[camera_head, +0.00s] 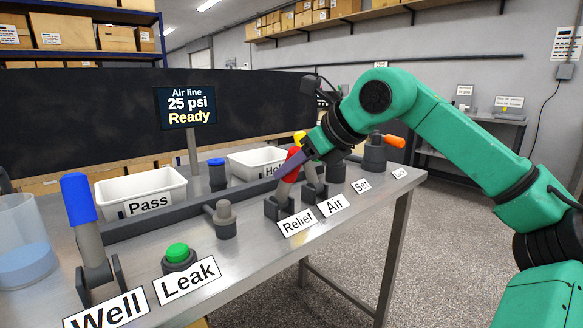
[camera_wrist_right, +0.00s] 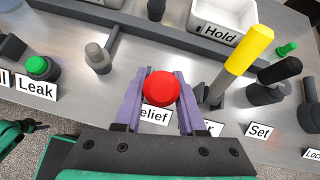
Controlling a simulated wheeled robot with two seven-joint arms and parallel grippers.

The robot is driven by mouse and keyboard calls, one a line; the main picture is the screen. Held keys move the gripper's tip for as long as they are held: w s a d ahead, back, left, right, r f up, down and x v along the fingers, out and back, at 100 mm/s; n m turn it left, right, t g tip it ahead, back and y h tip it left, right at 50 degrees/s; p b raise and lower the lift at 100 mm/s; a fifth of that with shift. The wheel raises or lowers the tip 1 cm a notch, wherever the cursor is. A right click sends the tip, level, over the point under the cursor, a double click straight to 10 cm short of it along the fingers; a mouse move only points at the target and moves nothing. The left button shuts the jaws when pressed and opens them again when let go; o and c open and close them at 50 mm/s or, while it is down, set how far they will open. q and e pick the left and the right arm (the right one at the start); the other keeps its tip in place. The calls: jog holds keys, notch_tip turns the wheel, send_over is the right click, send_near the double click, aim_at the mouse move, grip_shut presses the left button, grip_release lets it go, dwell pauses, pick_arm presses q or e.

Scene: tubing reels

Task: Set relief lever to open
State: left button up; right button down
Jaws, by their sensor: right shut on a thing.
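The relief lever has a red handle (camera_head: 291,165) on a dark base (camera_head: 279,207), behind the "Relief" label (camera_head: 296,223). In the head view it stands nearly upright, its top leaning slightly right. My right gripper (camera_head: 293,165) comes in from the right and is shut on the red handle. In the right wrist view the red handle's round top (camera_wrist_right: 161,88) sits between the two purple fingers (camera_wrist_right: 160,98). The fingers hide much of the lever's shaft and base there. My left gripper is not in view.
The yellow-handled Air lever (camera_wrist_right: 248,50) stands close to the right of the relief lever. An orange-handled valve (camera_head: 394,141), green Leak button (camera_head: 178,252) and blue Well lever (camera_head: 78,199) are also on the bench. White Pass (camera_head: 110,190) and Hold (camera_wrist_right: 203,28) bins stand behind.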

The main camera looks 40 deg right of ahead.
jog(key=c, duration=0.5)
grip_release()
jog(key=shift+s, duration=0.1)
jog(key=shift+s, duration=0.1)
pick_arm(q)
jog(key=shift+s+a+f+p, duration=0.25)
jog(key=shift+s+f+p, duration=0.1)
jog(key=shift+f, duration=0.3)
pick_arm(e)
jog(key=a+v, duration=0.1)
jog(key=v, duration=1.3)
jog(key=shift+s+d+r, duration=0.15)
jog(key=shift+s+d, duration=0.05)
jog(key=shift+d, duration=0.3)
